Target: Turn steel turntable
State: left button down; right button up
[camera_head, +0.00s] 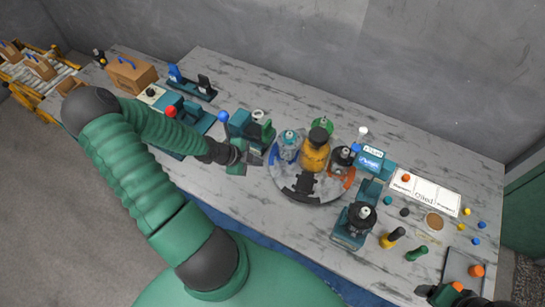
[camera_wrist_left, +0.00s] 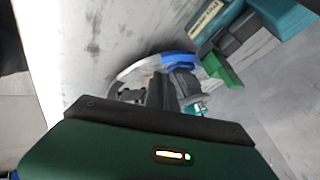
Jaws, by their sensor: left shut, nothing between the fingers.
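The steel turntable (camera_head: 312,191) is a round grey disc on the marble table, right of centre in the head view. It carries a yellow-orange motor body (camera_head: 315,155), a blue-grey part (camera_head: 288,145), a green part (camera_head: 323,126) and an orange part (camera_head: 340,174). My left gripper (camera_head: 254,157) is shut and empty just left of the disc's rim; contact cannot be told. In the left wrist view the dark fingers (camera_wrist_left: 162,92) cover part of a pale curved rim (camera_wrist_left: 128,74). A dark green piece (camera_head: 455,294) at the lower right edge may be my right gripper; its jaws are unclear.
Teal fixtures stand left of the disc, near my left forearm, including one with a red knob (camera_head: 171,111). A teal stand with a dark part (camera_head: 360,218) stands close on the right. A labelled white card (camera_head: 425,193) and several small coloured pieces lie farther right.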

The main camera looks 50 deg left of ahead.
aim_at(277, 157)
pick_arm(q)
jog(key=b+x, duration=0.1)
jog(key=x, duration=0.5)
jog(key=shift+w+a+f, duration=0.1)
jog(key=shift+f, duration=0.1)
jog(key=w, duration=0.1)
jog(key=w+p, duration=0.1)
jog(key=w, duration=0.1)
jog(key=shift+a, duration=0.3)
jog(key=shift+w+a, duration=0.15)
jog(key=shift+w, duration=0.15)
jog(key=shift+w+a+f, duration=0.2)
jog(key=shift+w, duration=0.1)
jog(key=shift+s+a, duration=0.1)
jog(key=shift+a, duration=0.05)
pick_arm(e)
jog(key=shift+w+f, duration=0.1)
jog(key=shift+f, duration=0.1)
